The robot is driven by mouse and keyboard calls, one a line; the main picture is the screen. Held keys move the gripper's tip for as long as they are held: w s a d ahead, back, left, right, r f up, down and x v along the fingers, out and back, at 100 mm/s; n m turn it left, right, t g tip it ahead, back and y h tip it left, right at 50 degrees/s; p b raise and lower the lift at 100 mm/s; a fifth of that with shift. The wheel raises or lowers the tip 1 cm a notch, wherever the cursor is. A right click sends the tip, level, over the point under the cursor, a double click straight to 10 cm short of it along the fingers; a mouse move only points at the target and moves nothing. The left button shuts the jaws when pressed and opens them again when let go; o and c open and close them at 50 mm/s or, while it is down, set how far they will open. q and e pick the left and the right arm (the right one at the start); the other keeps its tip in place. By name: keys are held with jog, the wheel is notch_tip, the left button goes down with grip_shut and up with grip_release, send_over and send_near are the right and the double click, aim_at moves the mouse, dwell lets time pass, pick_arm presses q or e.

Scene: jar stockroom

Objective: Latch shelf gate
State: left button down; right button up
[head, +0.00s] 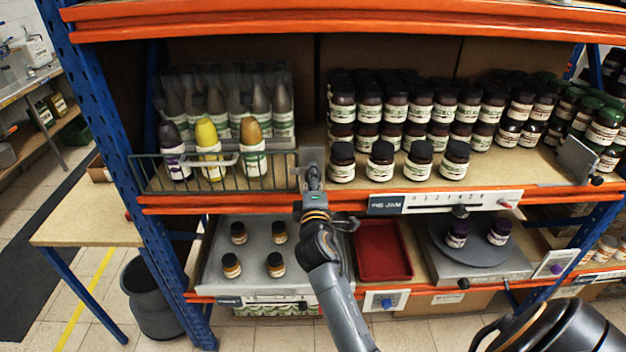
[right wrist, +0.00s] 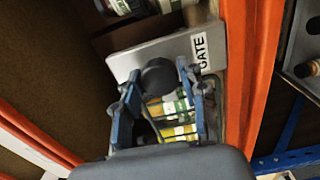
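The wire shelf gate (head: 215,172) stands across the front of the left bay of the upper shelf, before several bottles. Its right end reaches a grey latch plate (head: 312,155). In the right wrist view the plate (right wrist: 190,50) carries a "GATE" label and a dark round knob (right wrist: 159,77). My right gripper (head: 313,182) is at this plate in the head view. In the right wrist view its fingers (right wrist: 158,73) are apart, one on each side of the knob; I cannot tell whether they touch it. My left gripper is not in view.
Several dark jars (head: 380,160) stand right of the plate on the same shelf. Below are a grey tray (head: 215,262) with several small jars, a red tray (head: 381,262) and a round turntable (head: 470,255) with two jars. A blue post (head: 120,150) stands at left.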

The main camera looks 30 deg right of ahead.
jog(key=shift+o, duration=1)
jog(key=v, duration=0.7)
jog(key=shift+a, duration=0.15)
jog(key=shift+s, duration=0.15)
